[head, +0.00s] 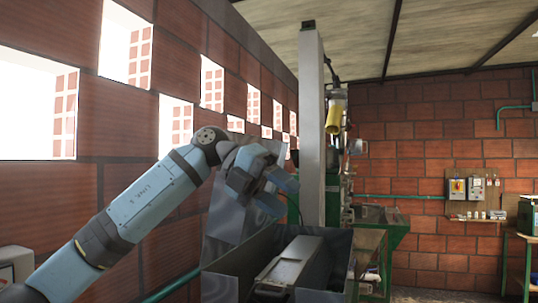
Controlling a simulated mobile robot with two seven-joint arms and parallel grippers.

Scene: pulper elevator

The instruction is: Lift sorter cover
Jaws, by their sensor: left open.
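A long grey metal piece that looks like the sorter cover (292,262) lies inside an open dark metal trough (340,243) at the bottom centre. A dark handle-like part shows at its near end, close to the bottom edge of the view. My left gripper (277,193) is open and empty. It hangs in the air above and a little left of the cover, apart from it, with its fingers pointing right. The trough's near part is cut off by the bottom edge. My right gripper is not in view.
A tall grey post (312,130) rises just right of my left gripper. An upright sheet-metal panel (222,222) stands behind my arm. Green machinery (395,228) stands beyond the trough. Control boxes (466,188) hang on the brick wall. Floor shows at right.

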